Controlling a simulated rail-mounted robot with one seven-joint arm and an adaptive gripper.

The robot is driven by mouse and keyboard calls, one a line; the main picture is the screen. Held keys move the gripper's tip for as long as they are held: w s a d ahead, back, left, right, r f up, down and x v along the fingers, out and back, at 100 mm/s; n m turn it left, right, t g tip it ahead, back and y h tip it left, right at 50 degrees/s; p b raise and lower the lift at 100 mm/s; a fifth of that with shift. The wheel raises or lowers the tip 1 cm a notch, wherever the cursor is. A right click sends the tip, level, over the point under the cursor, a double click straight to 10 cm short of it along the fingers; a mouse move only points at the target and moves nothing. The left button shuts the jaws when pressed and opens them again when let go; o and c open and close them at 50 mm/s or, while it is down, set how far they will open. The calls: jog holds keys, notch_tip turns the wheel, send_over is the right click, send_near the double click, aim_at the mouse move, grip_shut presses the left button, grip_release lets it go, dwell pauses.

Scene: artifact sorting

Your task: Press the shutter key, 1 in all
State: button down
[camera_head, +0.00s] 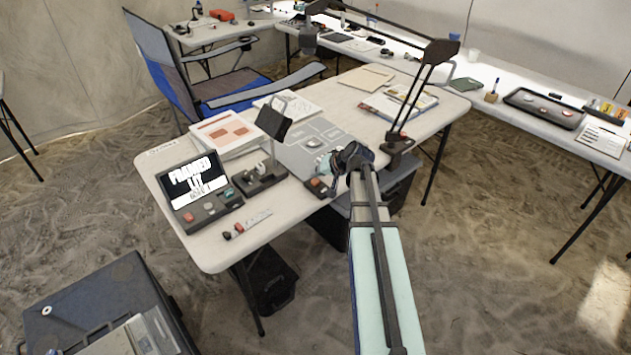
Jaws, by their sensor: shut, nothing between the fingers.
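A dark console (207,212) stands at the left front of the white folding table. I cannot tell which key is the shutter key. My gripper (337,178) is shut and empty at the table's front edge, right of the console and apart from it. It points down beside a small dark box (317,187) with an orange part; contact is unclear.
A black stand (261,178) with small pieces and a ruler strip (248,223) lie near the console. A grey mat (312,146), papers (225,133) and a desk lamp (399,141) occupy the table (217,252). A blue folding chair (165,70) stands behind.

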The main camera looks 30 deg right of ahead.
aim_at(317, 181)
jog(key=shift+r+p, duration=1.25)
jog(key=shift+r, duration=1.25)
